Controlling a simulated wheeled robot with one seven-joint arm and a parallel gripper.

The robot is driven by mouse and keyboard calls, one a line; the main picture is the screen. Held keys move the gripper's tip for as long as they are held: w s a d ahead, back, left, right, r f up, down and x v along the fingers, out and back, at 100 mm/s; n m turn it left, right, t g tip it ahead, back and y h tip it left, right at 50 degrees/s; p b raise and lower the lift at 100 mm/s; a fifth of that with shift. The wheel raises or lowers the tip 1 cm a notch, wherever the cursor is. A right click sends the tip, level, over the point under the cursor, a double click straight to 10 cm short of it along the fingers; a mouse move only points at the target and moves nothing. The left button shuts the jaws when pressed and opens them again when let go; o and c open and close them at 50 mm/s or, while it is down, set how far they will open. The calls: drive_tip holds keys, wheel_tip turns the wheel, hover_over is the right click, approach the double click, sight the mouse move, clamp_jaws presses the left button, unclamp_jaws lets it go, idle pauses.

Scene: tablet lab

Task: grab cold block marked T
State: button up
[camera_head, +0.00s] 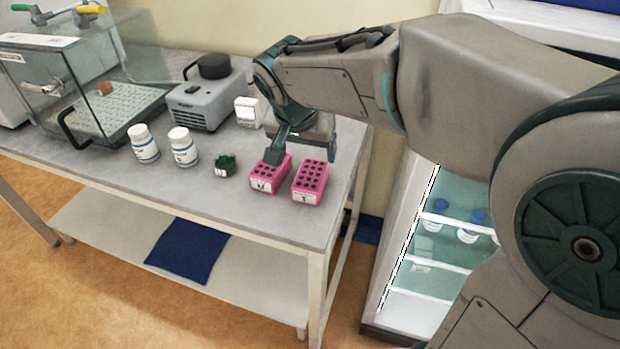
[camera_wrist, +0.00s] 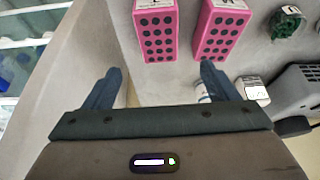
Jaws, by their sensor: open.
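Two pink blocks with dark holes stand side by side near the table's right end. The right block (camera_head: 310,180) has a white label with a mark like a 1 or T. The left block (camera_head: 265,178) has a label with a mark like a V. In the wrist view the order is reversed: the right block shows at left (camera_wrist: 155,30), the left block at right (camera_wrist: 223,32); their labels are cut off at the top. My gripper (camera_head: 303,150) is open and empty above and behind the blocks.
A dark green item (camera_head: 226,165) and two white bottles (camera_head: 182,147) stand left of the blocks. A grey device (camera_head: 203,97), a small white device (camera_head: 248,111) and a glass-walled case (camera_head: 95,75) are further back. A lit fridge (camera_head: 425,285) stands right of the table.

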sight(310, 174)
drive_tip(key=x, duration=0.5)
drive_tip(key=shift+f, duration=0.25)
drive_tip(key=shift+s+x, duration=0.15)
drive_tip(key=shift+x, duration=1.2)
drive_tip(key=shift+s+x, duration=0.2)
drive_tip(key=shift+x, duration=1.15)
drive_tip(key=shift+f, duration=0.15)
drive_tip(key=shift+f+b, duration=0.25)
drive_tip(key=shift+b, duration=0.15)
drive_tip(key=c, duration=1.2)
drive_tip(key=shift+r, duration=0.2)
